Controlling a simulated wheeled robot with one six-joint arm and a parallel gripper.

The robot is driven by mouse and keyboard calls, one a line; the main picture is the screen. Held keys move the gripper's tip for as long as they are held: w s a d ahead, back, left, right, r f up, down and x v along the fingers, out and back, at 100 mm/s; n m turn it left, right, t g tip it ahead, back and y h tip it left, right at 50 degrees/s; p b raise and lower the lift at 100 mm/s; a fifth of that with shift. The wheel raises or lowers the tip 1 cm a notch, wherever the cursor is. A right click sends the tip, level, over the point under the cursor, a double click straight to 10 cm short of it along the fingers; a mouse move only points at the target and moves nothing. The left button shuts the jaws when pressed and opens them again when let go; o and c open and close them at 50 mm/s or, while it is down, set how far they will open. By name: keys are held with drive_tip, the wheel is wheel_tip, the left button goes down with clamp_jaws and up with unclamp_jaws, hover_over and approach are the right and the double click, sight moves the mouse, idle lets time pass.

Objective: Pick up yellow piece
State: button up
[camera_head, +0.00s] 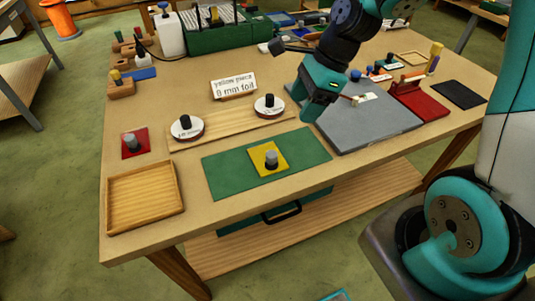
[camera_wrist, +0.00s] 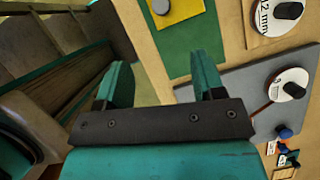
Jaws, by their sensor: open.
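The yellow piece (camera_head: 257,165) is a flat square with a grey knob on top. It lies on the green mat (camera_head: 225,175) near the front middle of the table. In the wrist view part of the yellow piece (camera_wrist: 185,10) shows at the top edge, on the green mat (camera_wrist: 178,52). My gripper (camera_head: 309,110) is above the table, up and to the right of the yellow piece and apart from it. In the wrist view the two teal fingers of my gripper (camera_wrist: 163,82) are spread with nothing between them.
Two white foil reels (camera_head: 187,133) with black knobs stand behind the mat. A sign (camera_head: 233,86) reads "yellow piece 8 mm foil". A red piece (camera_head: 134,151) and a wooden tray (camera_head: 172,222) are at left. A grey board (camera_head: 375,130) and red tray (camera_head: 428,107) are at right.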

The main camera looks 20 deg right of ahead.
sight(273, 154)
drive_tip(key=shift+m, duration=0.3)
drive_tip(key=p+x, duration=0.1)
drive_tip(key=x, duration=1.1)
drive_tip(key=shift+d+f, duration=0.1)
drive_tip(key=shift+f, duration=0.05)
drive_tip(key=shift+p+x, duration=0.8)
drive_tip(key=shift+x, duration=1.85)
drive_tip(key=c, duration=1)
